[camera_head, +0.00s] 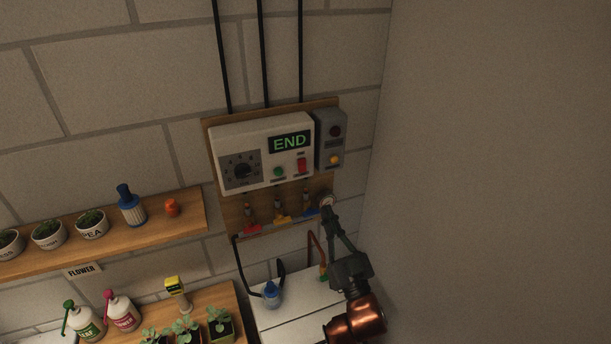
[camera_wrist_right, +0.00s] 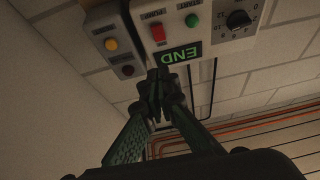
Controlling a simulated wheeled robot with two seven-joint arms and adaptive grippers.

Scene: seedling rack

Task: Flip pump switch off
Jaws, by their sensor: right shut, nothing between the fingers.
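A white control box (camera_head: 230,138) hangs on a wooden board on the wall. Its display (camera_head: 289,142) reads END. A red rocker switch (camera_head: 301,165) sits below the display at the box's right side; it also shows in the right wrist view (camera_wrist_right: 158,34). My left gripper is not in view.
A grey box (camera_head: 329,130) with a yellow button (camera_head: 334,159) adjoins the control box on the right. Valves with coloured handles (camera_head: 282,219) line the board below. A plain wall (camera_head: 490,170) stands close on the right. A shelf (camera_head: 160,236) with pots is at left.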

